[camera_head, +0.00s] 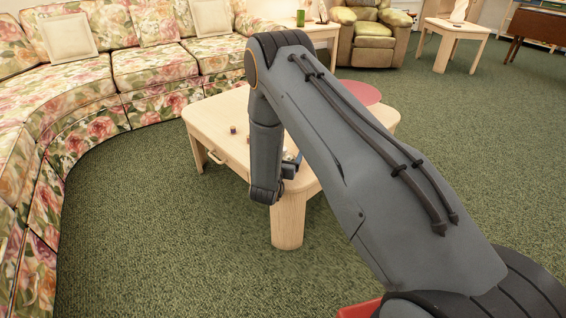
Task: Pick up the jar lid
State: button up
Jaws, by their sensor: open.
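I cannot make out the jar lid for certain. A few very small items (233,130) lie on the light wooden coffee table (207,117), too small to identify. My arm crosses the picture from the lower right, bends at the elbow above the table, and its forearm hangs down over the table's near side. My wrist end is in front of the table's near edge. My gripper's fingers do not show; they seem hidden behind my own arm. My arm also covers much of the tabletop.
A round pinkish-red piece (361,92) lies at the table's far right. A curved floral sofa (152,68) runs along the left and back. A green armchair (368,40) and a side table (452,26) stand behind. Green carpet (480,130) is clear at right.

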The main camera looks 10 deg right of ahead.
jog(key=shift+x, duration=0.85)
jog(key=shift+a, duration=0.1)
jog(key=c, duration=1.3)
